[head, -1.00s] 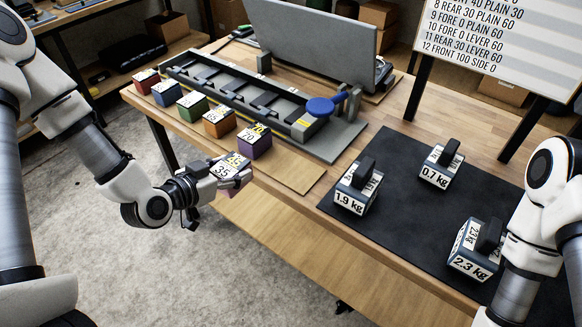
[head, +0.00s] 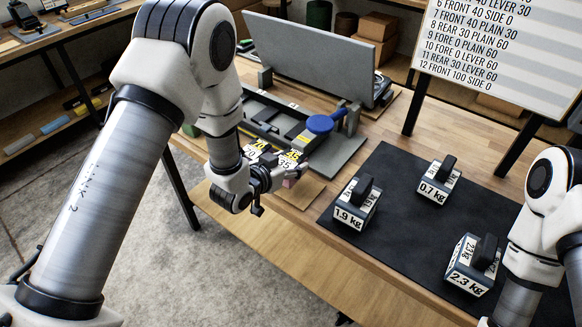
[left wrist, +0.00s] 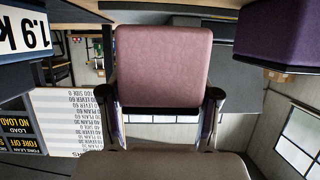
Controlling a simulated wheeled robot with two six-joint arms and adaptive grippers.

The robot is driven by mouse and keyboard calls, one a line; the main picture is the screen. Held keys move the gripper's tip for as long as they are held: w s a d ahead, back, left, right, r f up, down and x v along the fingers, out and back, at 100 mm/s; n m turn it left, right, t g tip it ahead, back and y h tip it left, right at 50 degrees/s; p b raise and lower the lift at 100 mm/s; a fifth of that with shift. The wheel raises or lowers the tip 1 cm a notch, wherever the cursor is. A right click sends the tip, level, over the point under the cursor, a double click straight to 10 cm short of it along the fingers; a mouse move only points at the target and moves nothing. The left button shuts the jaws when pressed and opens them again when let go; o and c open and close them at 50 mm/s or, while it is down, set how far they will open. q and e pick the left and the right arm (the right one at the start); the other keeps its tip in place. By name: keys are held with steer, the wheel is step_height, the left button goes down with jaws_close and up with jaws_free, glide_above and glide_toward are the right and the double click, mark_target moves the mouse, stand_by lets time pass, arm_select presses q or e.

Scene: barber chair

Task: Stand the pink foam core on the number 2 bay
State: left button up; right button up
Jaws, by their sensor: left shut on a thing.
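My left gripper (head: 294,172) is shut on the pink foam core (head: 288,181), whose top carries a yellow and white label reading 35. It holds the core at the bench's near edge, beside the wooden board. In the left wrist view the pink core (left wrist: 163,66) fills the middle between the two fingers. The grey fixture with a row of bays (head: 270,112) lies behind the gripper; my left arm hides its left part, and I cannot read which bay is number 2. My right arm shows at the right, but its gripper is out of view.
A purple block (left wrist: 280,35) is close by in the left wrist view. The fixture has a blue knob (head: 320,123) and a grey upright panel (head: 310,58) behind. Weights of 1.9 kg (head: 354,206), 0.7 kg (head: 438,182) and 2.3 kg (head: 472,267) stand on the dark mat (head: 400,235).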

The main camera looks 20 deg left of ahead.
arm_select(q)
steer(key=shift+w+d+f+p, duration=0.15)
steer(key=shift+f+p, duration=0.15)
steer(key=shift+f, duration=0.3)
steer(key=shift+w+d+f+p, duration=0.1)
steer(key=shift+f+p, duration=0.2)
steer(key=shift+f, duration=0.8)
steer(key=o, duration=1.2)
steer(key=shift+a, duration=0.1)
